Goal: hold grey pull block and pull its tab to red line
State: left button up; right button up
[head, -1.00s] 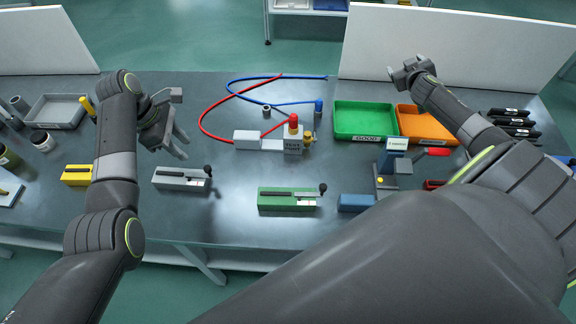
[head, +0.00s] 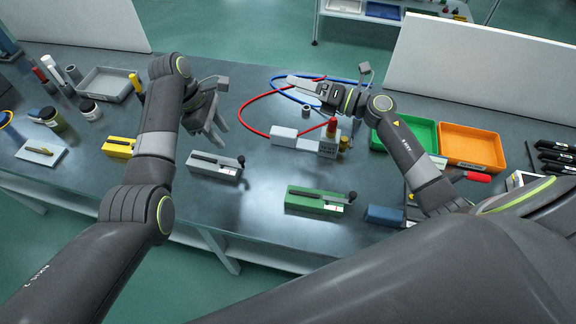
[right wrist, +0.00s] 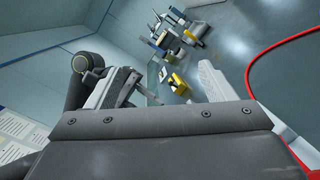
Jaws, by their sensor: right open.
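The grey pull block (head: 203,172) lies on the bench left of centre in the head view, with a dark slot on top and a black knob (head: 240,160) at its right end. Its red line is too small to make out. My left gripper (head: 217,136) is just above and behind the block, fingers apart and empty, not touching it as far as I can see. My right gripper (head: 298,84) is over the hoses at the back of the bench, well away from the block; its fingers (right wrist: 170,84) are spread and empty in the right wrist view.
A green pull block (head: 318,201) is to the right, a yellow one (head: 117,147) to the left. A test fixture (head: 310,145) with red and blue hoses stands behind. Green (head: 417,137) and orange (head: 470,147) trays are at right. Bench between grey and green blocks is clear.

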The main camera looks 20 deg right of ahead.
aim_at(242, 168)
jog(key=s+a+f+n+g, duration=0.1)
jog(key=s+a+f+n, duration=0.2)
jog(key=f+n, duration=0.1)
jog(key=s+a+f+n+g+h, duration=0.1)
jog(key=s+a+f+n+g, duration=0.1)
jog(key=f, duration=0.5)
jog(key=s+a+f+n+g+h, duration=0.1)
jog(key=s+a+f+n+g, duration=0.1)
jog(key=s+f+n, duration=0.3)
jog(key=shift+a+f+n, duration=0.35)
jog(key=shift+a+n, duration=0.05)
jog(key=shift+a, duration=0.4)
jog(key=x, duration=1.7)
jog(key=shift+d, duration=0.1)
jog(key=c, duration=1.3)
